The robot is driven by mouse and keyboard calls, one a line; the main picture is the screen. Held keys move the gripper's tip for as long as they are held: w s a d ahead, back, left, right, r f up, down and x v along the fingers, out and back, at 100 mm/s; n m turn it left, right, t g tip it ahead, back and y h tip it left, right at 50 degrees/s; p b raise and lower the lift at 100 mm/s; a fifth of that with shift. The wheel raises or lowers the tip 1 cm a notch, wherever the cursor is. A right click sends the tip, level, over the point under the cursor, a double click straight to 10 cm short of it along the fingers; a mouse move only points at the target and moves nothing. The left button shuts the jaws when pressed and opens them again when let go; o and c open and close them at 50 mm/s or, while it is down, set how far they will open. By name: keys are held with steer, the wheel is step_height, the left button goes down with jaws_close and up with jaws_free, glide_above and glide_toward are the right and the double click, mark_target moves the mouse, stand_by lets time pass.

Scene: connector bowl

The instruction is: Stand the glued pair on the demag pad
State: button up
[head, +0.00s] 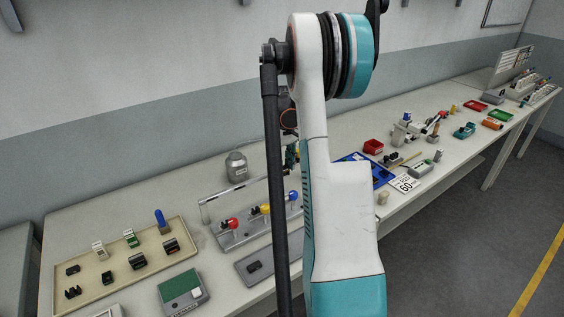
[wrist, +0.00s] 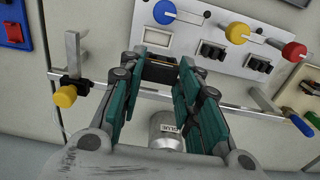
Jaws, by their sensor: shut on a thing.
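My gripper (wrist: 162,70) shows in the wrist view with its teal and black fingers closed on a small dark block with a thin copper-coloured line, which looks like the glued pair (wrist: 160,74). It is held in front of the lever panel; the fingers hide its sides. In the head view my arm hides most of the gripper and I cannot make out the held block. A grey box with a green top (head: 180,285) at the front of the bench may be the demag pad; its label is too small to read. The wrist view does not show that box.
The lever panel (head: 232,240) has red, yellow and blue knobs and a raised rail. A grey glue jar (head: 236,167) stands behind it, also in the wrist view (wrist: 165,130). A beige tray (head: 120,287) holds several connectors. A grey plate (head: 255,267) lies in front.

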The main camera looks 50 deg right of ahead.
steer(key=shift+w+a+p, duration=0.85)
steer(key=shift+a+p, duration=0.9)
steer(key=shift+a, duration=21.75)
steer(key=shift+a+f+b, duration=0.1)
steer(key=shift+f+b, duration=4.9)
steer(key=shift+f, duration=0.9)
